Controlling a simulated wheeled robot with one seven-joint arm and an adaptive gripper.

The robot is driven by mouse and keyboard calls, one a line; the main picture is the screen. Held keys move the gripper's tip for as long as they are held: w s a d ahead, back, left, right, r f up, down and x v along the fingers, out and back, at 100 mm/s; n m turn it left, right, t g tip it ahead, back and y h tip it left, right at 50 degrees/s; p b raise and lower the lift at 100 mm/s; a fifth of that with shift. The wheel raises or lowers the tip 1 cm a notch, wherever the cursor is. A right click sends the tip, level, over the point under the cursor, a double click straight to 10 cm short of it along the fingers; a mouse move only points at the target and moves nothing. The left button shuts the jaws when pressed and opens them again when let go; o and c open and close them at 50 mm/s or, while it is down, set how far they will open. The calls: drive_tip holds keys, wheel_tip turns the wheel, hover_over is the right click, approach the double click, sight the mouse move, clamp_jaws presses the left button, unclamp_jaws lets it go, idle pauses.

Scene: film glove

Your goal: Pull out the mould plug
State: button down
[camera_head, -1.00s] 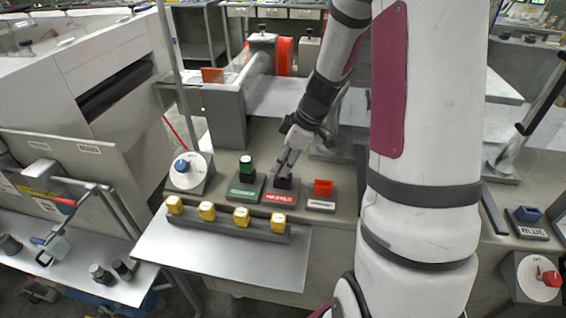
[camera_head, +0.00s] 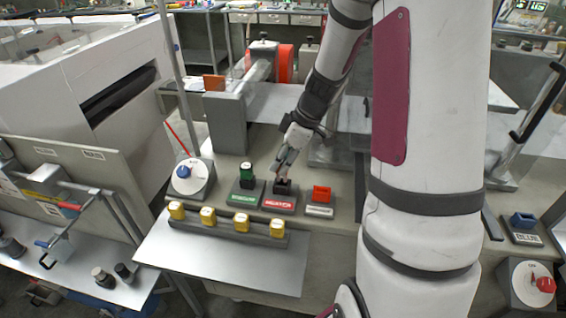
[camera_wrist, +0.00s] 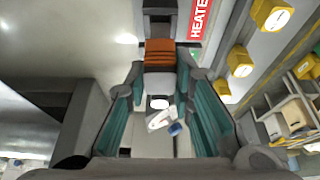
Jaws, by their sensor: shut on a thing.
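My gripper (camera_head: 288,172) reaches down to the dark block (camera_head: 284,189) behind the red HEATER label (camera_head: 278,204). In the wrist view its teal fingers (camera_wrist: 160,70) close on an orange-brown ribbed plug (camera_wrist: 160,52) next to that label (camera_wrist: 200,18). A dark part (camera_wrist: 160,12) lies just beyond the plug. In the head view the fingers hide most of the plug, and I cannot tell how deep it sits. No label reading "mould" is legible.
Several yellow-topped knobs (camera_head: 241,219) line the front of the panel, above a bare metal shelf (camera_head: 220,262). A dial with a blue knob (camera_head: 184,172) is at left. A blue block (camera_head: 523,220) and a red-knobbed dial (camera_head: 545,284) are at right.

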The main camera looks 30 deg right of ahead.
drive_tip(key=shift+r+p, duration=0.4)
drive_tip(key=shift+r, duration=0.45)
drive_tip(key=shift+r, duration=0.1)
drive_tip(key=shift+r+p, duration=0.8)
drive_tip(key=shift+r, duration=0.65)
